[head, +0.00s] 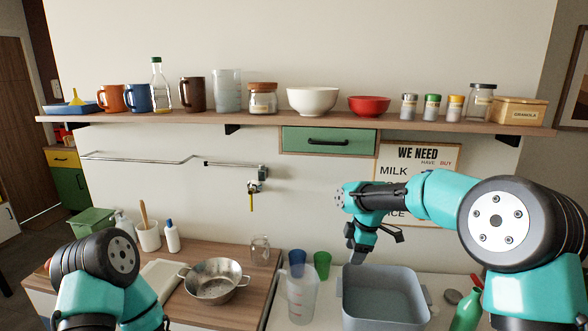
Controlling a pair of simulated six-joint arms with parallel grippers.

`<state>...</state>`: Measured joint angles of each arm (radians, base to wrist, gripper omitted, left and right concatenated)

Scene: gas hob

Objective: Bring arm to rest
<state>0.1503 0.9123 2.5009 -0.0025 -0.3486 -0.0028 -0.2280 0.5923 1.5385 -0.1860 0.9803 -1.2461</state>
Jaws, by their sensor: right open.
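My right arm comes in from the right, bent at the elbow, with its gripper (357,257) pointing down in front of the wall. The right gripper is open and I see nothing in it. It hangs above the back edge of a grey-blue basin (385,318), apart from it as far as I can tell. My left arm shows at the lower left, with its links folded low over the wooden counter. My left gripper is out of view.
A shelf (240,119) with mugs, bowls and jars runs above, over a green drawer (328,140). A colander (213,281) stands on the counter. A clear jug (301,293), blue and green cups (322,265) and a green bottle (466,312) stand near the basin.

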